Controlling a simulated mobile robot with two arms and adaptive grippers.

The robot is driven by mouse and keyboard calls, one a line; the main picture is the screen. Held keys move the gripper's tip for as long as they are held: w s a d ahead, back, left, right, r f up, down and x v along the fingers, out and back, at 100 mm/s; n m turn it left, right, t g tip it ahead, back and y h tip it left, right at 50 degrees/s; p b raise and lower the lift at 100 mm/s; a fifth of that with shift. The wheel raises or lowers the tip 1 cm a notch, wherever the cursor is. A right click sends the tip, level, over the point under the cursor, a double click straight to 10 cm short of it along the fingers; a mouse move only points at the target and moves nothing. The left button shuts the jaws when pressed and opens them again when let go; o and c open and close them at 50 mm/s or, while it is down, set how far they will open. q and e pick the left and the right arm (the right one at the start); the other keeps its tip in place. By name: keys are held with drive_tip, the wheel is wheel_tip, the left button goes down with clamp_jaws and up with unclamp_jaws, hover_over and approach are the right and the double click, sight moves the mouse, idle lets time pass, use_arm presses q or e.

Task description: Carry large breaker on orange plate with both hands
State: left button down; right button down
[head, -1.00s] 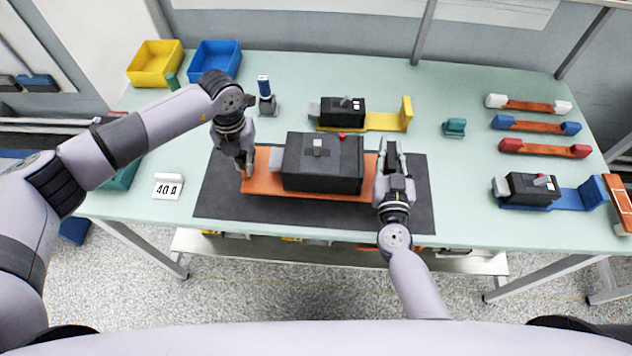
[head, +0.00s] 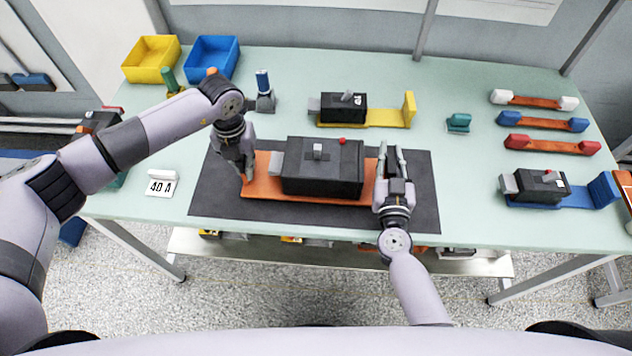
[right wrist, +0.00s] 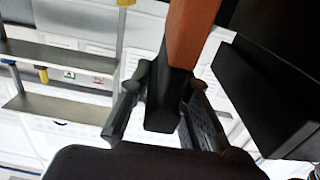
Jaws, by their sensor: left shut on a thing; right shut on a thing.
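The large black breaker (head: 322,170) sits on the orange plate (head: 262,180). It has a grey toggle and a red button on top. The plate is over the dark mat (head: 225,205); I cannot tell how much gap lies between them. My left gripper (head: 246,172) is shut on the plate's left end. My right gripper (head: 388,165) is shut on its right end. In the right wrist view, the right gripper's fingers (right wrist: 160,105) close around the black end piece (right wrist: 165,110) of the orange plate (right wrist: 190,35). The left fingertips are partly hidden.
Behind is a smaller breaker on a yellow plate (head: 385,117). At right is one on a blue plate (head: 575,195), with coloured-ended bars (head: 545,145) behind it. Yellow (head: 152,60) and blue (head: 213,58) bins stand back left. A 40 A sign (head: 161,186) stands left of the mat.

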use_arm(q)
drive_tip(key=shift+w+f+b, duration=0.1)
drive_tip(key=shift+f+b, duration=0.25)
drive_tip(key=shift+f, duration=0.05)
use_arm(e)
drive_tip(key=shift+w+f, duration=0.1)
drive_tip(key=shift+f, duration=0.25)
use_arm(q)
drive_tip(key=c, duration=2)
unclamp_jaws()
drive_tip(key=shift+f, duration=0.15)
use_arm(e)
drive_tip(key=c, duration=1.9)
unclamp_jaws()
drive_tip(key=shift+f, duration=0.2)
use_arm(q)
drive_tip(key=o, duration=0.4)
drive_tip(key=shift+s, duration=0.2)
use_arm(e)
drive_tip(key=o, duration=0.4)
drive_tip(key=shift+s+r, duration=0.1)
drive_tip(key=shift+s, duration=0.15)
use_arm(q)
drive_tip(key=shift+o, duration=0.2)
use_arm(e)
drive_tip(key=shift+w, duration=0.1)
use_arm(q)
drive_tip(key=shift+w, duration=0.1)
